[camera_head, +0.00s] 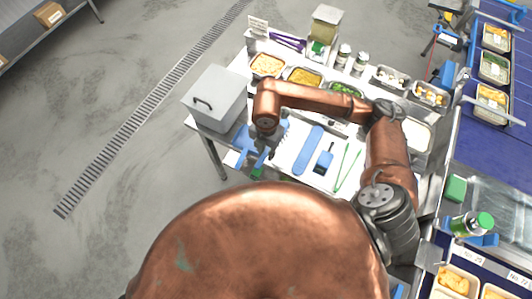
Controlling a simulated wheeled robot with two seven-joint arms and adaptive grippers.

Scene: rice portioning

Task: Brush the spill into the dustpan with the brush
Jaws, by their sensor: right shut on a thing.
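My right gripper (257,158) hangs over the left end of the white work table (290,165), near its front edge. It is shut on a blue tool (243,138); whether this is the brush or the dustpan I cannot tell, as the gripper and wrist cover part of it. A long blue tool (308,149) lies on the table to the right of the gripper. A smaller blue, dark-handled tool (323,161) lies beside it. I cannot make out the spill. My left gripper is not in view.
A grey lidded box (215,98) stands at the table's left end. Food trays (267,65) and shaker jars (344,54) line the back. Green tongs (346,167) lie at the right. A blue conveyor (490,125) stands at the far right.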

